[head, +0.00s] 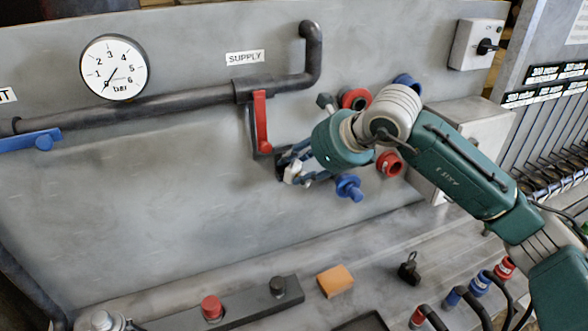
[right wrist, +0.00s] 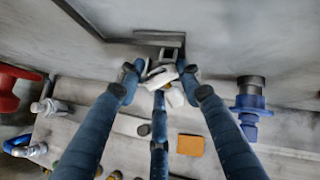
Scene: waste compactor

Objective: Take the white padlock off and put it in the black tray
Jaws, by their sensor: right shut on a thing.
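The white padlock (head: 292,172) is at the grey panel, just below and right of the red lever (head: 262,122) under the SUPPLY label. My right gripper (head: 290,165) reaches it from the right and is shut on it. In the right wrist view the padlock (right wrist: 163,77) sits between the blue fingertips, right by a metal bracket (right wrist: 160,38) on the panel. I cannot tell whether its shackle is still through the bracket. The black tray (head: 366,322) shows only partly at the bottom edge of the head view. My left gripper is out of view.
Blue (head: 349,187) and red (head: 389,164) couplings stick out of the panel close to my right gripper. On the ledge are an orange block (head: 335,281), a black padlock-like item (head: 409,268) and a red button (head: 211,307). Open panel lies left of the gripper.

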